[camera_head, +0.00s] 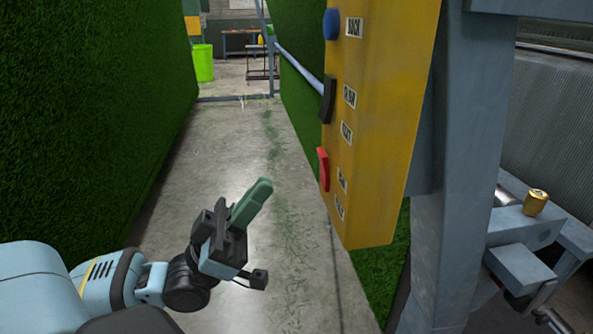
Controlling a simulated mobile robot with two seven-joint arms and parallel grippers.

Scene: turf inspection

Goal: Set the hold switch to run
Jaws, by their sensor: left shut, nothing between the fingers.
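A yellow control box (380,130) hangs on a grey post, with its controls on the left edge. A red rocker switch (323,169) sits low on it, beside two small white labels (341,193) too small to read surely. A black rocker switch (327,100) sits above it, with two more labels. I cannot tell for sure which one is the hold switch, or its setting. My left gripper (262,188) has green fingers, shut and empty, over the aisle, left of and slightly below the red switch, apart from the box. My right gripper is out of view.
A blue button (331,24) tops the box. Green turf walls (85,100) flank the concrete aisle (225,160). The grey post (460,160) stands right of the box. A gold can (536,202) sits on a machine frame. A lime bin (203,63) stands far back.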

